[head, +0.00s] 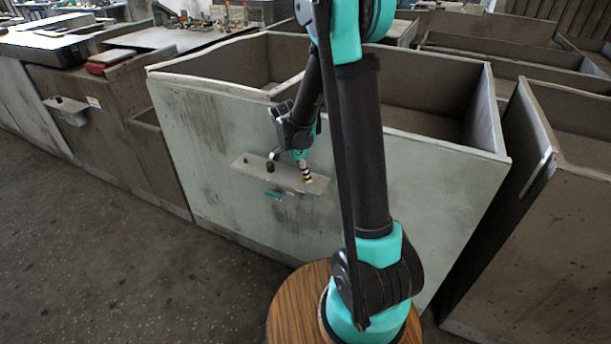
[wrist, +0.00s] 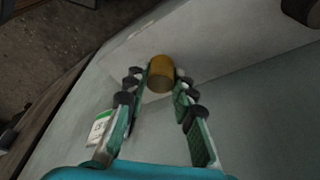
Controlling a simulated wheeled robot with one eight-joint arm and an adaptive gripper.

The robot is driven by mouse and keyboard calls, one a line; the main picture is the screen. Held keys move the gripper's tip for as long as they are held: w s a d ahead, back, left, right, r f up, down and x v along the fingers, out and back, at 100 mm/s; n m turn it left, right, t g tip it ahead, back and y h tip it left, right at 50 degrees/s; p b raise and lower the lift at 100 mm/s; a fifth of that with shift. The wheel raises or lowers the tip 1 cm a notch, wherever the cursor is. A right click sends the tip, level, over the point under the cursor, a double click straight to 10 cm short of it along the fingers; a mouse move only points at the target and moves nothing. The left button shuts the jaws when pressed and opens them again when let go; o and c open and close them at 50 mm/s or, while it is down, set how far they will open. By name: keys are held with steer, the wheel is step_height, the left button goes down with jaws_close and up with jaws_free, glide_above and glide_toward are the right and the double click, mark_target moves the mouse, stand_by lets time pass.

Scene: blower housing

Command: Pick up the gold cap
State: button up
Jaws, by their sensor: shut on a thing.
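The gold cap (wrist: 160,74) is a short, dull gold cylinder with a flat round top. In the wrist view it sits between the two fingertips of my gripper (wrist: 160,78), which are shut on its sides. In the head view my gripper (head: 303,166) points down over the small grey ledge on the front of a pale bin. The cap shows there only as a tiny gold spot (head: 308,180) at the fingertips, near the ledge's right end. I cannot tell whether the cap touches the ledge.
The grey ledge (head: 250,165) also carries a dark knob-like thing (head: 270,167). A teal piece (head: 274,194) is below its front edge. The large pale bin (head: 220,140) stands behind it. Another bin (head: 550,210) is at the right. Open floor (head: 120,260) lies at the left.

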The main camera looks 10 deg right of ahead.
step_height(320, 180, up, 20)
steer(key=shift+f, duration=0.2)
steer(key=shift+a+f, duration=0.1)
stand_by(0.4)
